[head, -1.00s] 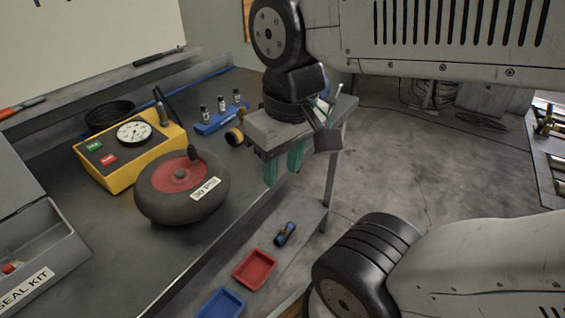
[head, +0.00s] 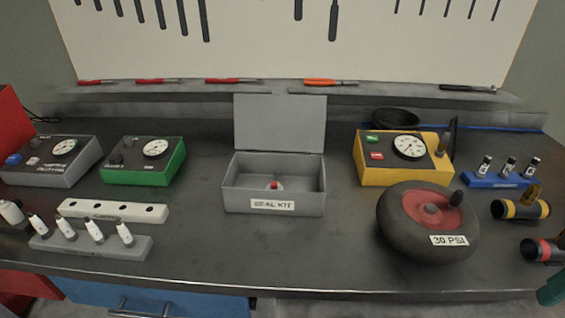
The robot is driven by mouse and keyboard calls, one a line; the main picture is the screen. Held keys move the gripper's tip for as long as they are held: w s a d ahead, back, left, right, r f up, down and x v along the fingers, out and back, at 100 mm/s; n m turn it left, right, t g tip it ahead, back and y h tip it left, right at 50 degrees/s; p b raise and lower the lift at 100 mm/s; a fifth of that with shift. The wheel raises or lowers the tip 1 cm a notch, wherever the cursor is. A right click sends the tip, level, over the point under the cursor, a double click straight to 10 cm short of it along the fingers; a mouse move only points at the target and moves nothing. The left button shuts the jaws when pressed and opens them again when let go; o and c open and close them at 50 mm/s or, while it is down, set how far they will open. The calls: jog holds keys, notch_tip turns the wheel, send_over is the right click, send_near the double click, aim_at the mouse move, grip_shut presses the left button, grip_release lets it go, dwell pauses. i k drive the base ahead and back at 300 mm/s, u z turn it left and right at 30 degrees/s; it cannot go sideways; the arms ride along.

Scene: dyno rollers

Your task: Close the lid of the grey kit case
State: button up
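The grey kit case (head: 231,196), labelled SEAL KIT, stands on the workbench in the middle of the head view. Its lid (head: 280,122) is open and stands roughly upright along the back edge. A small item with a red top (head: 274,186) lies inside the case. Only a green tip of my gripper (head: 552,290) shows at the lower right edge, well to the right of the case and apart from it. Whether it is open or shut does not show.
Left of the case are a green gauge box (head: 143,160) and a white holed rack (head: 112,210). Right of it are a yellow gauge box (head: 402,158) and a wheel (head: 428,222) marked 30 PSI. The bench (head: 300,257) in front of the case is clear.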

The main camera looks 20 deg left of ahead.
aim_at(279, 120)
jog(key=z, duration=0.2)
jog(key=k, duration=0.4)
jog(key=u, duration=1)
jog(key=i, duration=0.85)
jog(key=u, duration=0.05)
